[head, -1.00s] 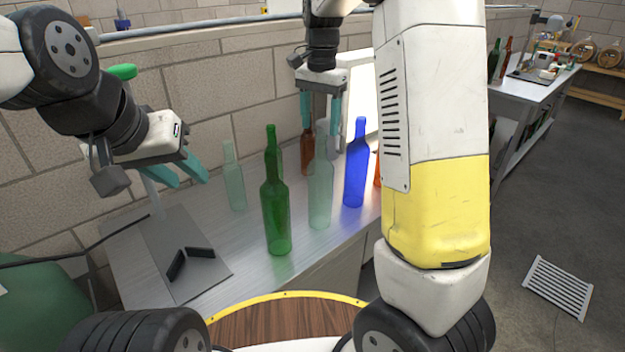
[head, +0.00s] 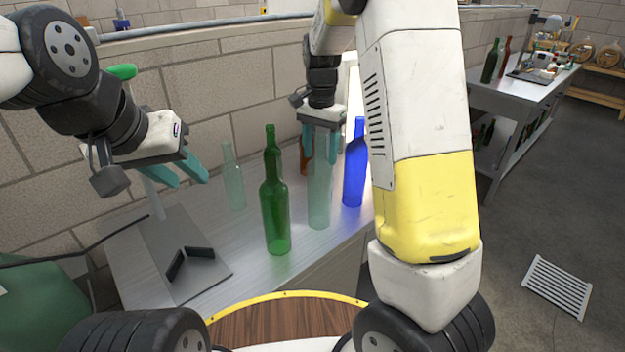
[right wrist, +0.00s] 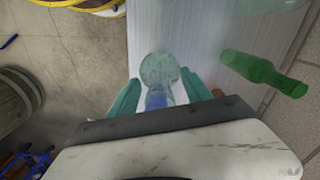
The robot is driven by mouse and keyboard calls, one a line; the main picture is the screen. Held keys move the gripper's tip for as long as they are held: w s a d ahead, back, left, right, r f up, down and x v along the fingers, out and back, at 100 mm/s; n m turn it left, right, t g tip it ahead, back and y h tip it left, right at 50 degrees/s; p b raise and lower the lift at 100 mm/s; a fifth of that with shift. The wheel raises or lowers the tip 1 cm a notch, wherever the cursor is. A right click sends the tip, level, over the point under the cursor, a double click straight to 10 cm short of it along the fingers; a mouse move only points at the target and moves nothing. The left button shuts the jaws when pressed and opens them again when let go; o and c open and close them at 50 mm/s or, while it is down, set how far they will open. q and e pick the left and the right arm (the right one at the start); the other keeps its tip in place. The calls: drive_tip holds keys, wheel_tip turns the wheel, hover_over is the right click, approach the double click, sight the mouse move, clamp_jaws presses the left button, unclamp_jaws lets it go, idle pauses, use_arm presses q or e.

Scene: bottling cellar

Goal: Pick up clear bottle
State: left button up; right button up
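A clear, pale greenish bottle (head: 319,198) stands upright on the metal bench. My right gripper (head: 320,155) points down over it, fingers on either side of its upper part. In the right wrist view the clear bottle (right wrist: 158,68) shows between the two teal fingers (right wrist: 158,85), which are spread apart; whether they touch it I cannot tell. Its neck is partly hidden by the gripper. A second pale clear bottle (head: 233,182) stands further left near the wall. My left gripper (head: 188,178) is open and empty above the bench's left part.
A green bottle (head: 276,210) stands left of the gripped-over bottle, also in the right wrist view (right wrist: 262,73). A blue bottle (head: 354,175) stands close on the right, and a brown bottle (head: 304,158) behind.

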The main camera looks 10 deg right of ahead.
clamp_jaws()
idle(1.2)
